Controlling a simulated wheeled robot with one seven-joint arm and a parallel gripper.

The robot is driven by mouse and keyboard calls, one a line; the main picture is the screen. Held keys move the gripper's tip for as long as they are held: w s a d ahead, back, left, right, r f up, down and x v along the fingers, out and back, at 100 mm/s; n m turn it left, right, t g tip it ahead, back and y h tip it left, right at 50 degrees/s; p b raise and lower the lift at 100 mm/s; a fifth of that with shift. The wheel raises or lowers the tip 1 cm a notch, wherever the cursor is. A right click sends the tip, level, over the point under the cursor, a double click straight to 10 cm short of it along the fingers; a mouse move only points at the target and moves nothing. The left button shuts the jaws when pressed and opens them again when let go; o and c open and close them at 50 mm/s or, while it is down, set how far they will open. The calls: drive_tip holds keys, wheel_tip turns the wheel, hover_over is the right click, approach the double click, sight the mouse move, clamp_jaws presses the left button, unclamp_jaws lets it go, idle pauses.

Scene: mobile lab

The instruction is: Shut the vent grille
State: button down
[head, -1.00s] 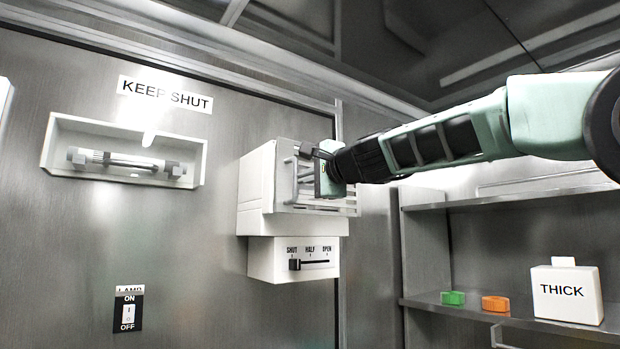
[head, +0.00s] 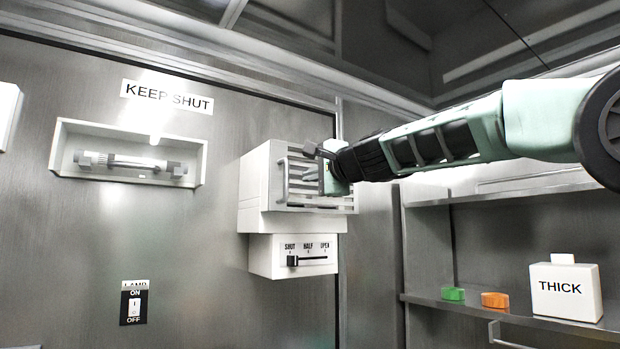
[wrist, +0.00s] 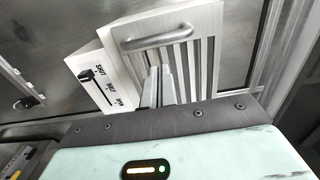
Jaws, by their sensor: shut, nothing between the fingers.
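The vent grille (head: 300,200) is a slatted panel with a bar handle on the front of a white wall box. It also shows in the wrist view (wrist: 206,60), with the handle (wrist: 157,39) across one end of the slats. The panel looks flush or nearly flush with the box; any small gap is hard to tell. My gripper (head: 314,170) is in front of the grille. In the wrist view its fingers (wrist: 160,72) are together, empty, with tips at the slats beside the handle. I cannot tell if they touch. My wrist hides part of the grille.
Below the grille is a slider box (head: 293,257), its knob at SHUT. To the left are a "KEEP SHUT" sign (head: 167,97), a recess with a bar (head: 130,163) and a lamp switch (head: 134,304). A shelf (head: 470,306) at right holds green and orange blocks and a THICK box.

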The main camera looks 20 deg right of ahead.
drive_tip(key=s+a+b+v, duration=0.1)
drive_tip(key=a+b+v, duration=0.15)
drive_tip(key=v, duration=0.75)
drive_tip(key=s+a+f+n+g+b, duration=0.1)
drive_tip(key=s+a+f+n+g, duration=0.25)
drive_tip(key=f, duration=0.75)
drive_tip(key=s+a+f+n+g+b, duration=0.1)
drive_tip(key=s+a+f+n+g, duration=0.3)
drive_tip(key=f, duration=0.6)
drive_tip(key=s+a+f+n+g+b, duration=0.1)
drive_tip(key=s+a+f+n+g, duration=0.3)
drive_tip(key=f, duration=0.7)
drive_tip(key=s+d+f+n+g+h+b, duration=0.1)
drive_tip(key=s+f+n, duration=0.4)
drive_tip(key=s+f, duration=0.6)
drive_tip(key=s+d+f+n+g+h+b, duration=0.1)
drive_tip(key=s+d+f+n+g+h, duration=0.3)
drive_tip(key=s+f, duration=0.7)
wheel_tip(320, 180, down, 4)
drive_tip(key=shift+s+d+n+g+b, duration=0.2)
drive_tip(key=shift+n+g+b, duration=0.15)
drive_tip(key=shift+n, duration=0.4)
